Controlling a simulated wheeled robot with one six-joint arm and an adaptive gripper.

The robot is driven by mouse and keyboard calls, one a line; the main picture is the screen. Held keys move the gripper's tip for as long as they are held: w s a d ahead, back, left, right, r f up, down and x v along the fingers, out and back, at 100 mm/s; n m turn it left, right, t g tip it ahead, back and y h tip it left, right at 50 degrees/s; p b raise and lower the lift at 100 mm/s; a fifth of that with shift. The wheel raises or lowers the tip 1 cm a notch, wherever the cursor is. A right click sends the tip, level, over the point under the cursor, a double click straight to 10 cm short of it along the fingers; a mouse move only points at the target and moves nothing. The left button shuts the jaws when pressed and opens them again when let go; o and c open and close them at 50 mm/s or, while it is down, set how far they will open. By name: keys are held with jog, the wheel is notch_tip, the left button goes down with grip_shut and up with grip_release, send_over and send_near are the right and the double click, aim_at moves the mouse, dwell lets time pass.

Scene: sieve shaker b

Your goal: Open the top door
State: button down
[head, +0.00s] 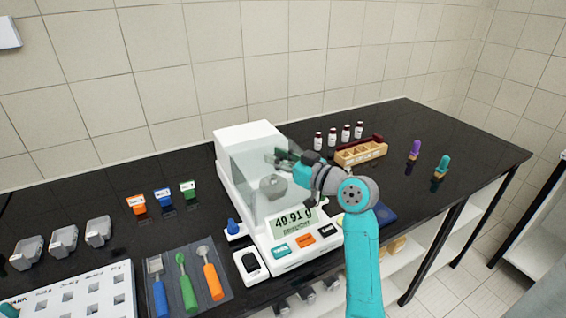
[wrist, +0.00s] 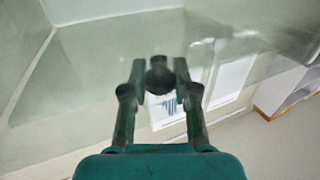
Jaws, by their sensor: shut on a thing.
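A white balance (head: 243,135) with a clear glass draft shield (head: 250,170) stands on the black bench, its display reading about 49.91 g. A round metal pan (head: 272,187) shows through the glass. My gripper (head: 278,157) is at the upper right part of the shield. In the wrist view my gripper (wrist: 160,78) has its two fingers on either side of a dark round knob (wrist: 159,76), shut on it. The knob appears to belong to the clear top door (wrist: 100,55). The door's edges are faint, so I cannot tell how far it is open.
Several small bottles (head: 332,136) and a wooden rack (head: 361,152) stand right of the balance. A purple (head: 415,148) and a teal (head: 444,163) item stand further right. Tools lie on a dark mat (head: 220,280) at the front left. The bench's right end is mostly clear.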

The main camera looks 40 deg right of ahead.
jog(key=shift+w+d, duration=0.2)
jog(key=shift+w, duration=0.65)
jog(key=c, duration=0.9)
grip_release()
jog(key=s, duration=0.4)
jog(key=s+d, duration=0.1)
jog(key=s, duration=0.7)
jog(key=shift+d, duration=0.2)
